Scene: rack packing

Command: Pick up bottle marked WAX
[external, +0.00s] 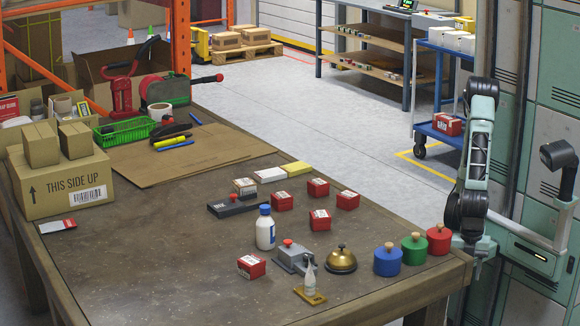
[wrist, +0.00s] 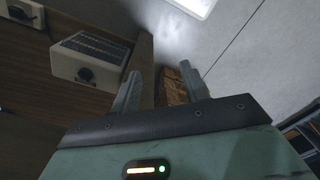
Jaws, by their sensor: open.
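A white bottle with a blue cap (external: 265,228) stands upright on the workbench, among small boxes and a bell; its label is too small to read. My gripper (external: 477,268) hangs low at the bench's right corner, well to the right of both bottles. In the wrist view my gripper (wrist: 160,84) is open, with nothing held between its fingers. No bottle shows in the wrist view.
Blue (external: 388,262), green (external: 414,251) and red (external: 438,240) knobbed pots stand between my gripper and the bottles. A brass bell (external: 341,260) and a grey device with a red button (external: 294,257) are beside the white bottle. The bench (external: 150,265) is clear at left-centre.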

